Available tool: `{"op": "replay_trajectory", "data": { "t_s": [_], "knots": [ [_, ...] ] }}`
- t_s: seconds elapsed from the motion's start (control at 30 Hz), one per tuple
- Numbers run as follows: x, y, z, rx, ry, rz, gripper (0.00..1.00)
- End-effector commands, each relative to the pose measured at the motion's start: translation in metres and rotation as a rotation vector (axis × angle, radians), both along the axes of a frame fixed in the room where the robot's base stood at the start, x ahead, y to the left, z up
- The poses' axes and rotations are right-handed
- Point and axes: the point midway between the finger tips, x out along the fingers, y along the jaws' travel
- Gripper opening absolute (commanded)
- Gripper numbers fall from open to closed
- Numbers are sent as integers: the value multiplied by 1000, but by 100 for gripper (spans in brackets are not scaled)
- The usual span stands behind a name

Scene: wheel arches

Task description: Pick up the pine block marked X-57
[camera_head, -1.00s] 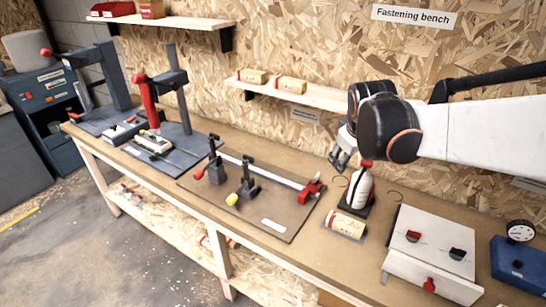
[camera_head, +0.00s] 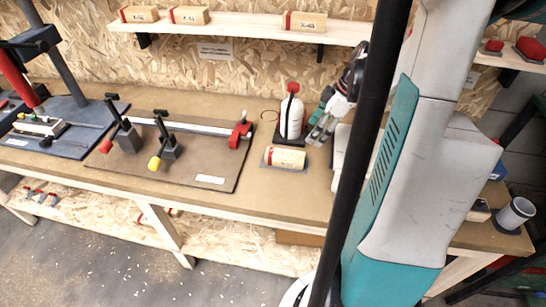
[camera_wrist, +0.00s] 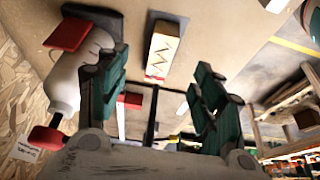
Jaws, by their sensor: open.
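Several pale wooden blocks with red ends are in view, and their markings are too small to read surely. One lies on a small grey mat on the bench, a pine block (camera_head: 284,158) in front of a white bottle (camera_head: 291,117). Three more stand on the shelf: a left block (camera_head: 139,14), a middle block (camera_head: 188,15) and a right block (camera_head: 304,21). My gripper (camera_head: 318,132) is open just right of the bottle. In the wrist view, a block (camera_wrist: 162,50) shows beyond and between the open fingers of my gripper (camera_wrist: 160,88), apart from them.
The white bottle with a red cap (camera_wrist: 68,82) is close beside one finger in the wrist view. A brown board (camera_head: 200,172) with toggle clamps lies left on the bench (camera_head: 270,200). The wall shelf (camera_head: 240,27) is above. A grey cup (camera_head: 515,213) stands far right.

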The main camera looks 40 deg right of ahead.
Motion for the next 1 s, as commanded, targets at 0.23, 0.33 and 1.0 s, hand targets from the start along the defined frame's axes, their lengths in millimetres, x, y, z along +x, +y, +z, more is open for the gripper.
{"op": "replay_trajectory", "data": {
  "t_s": [0.23,0.33,1.0],
  "knots": [
    [7,7,-34,9,-8,12,61],
    [13,12,-52,8,-8,13,61],
    [32,37,-115,7,-7,12,61]
  ]
}}
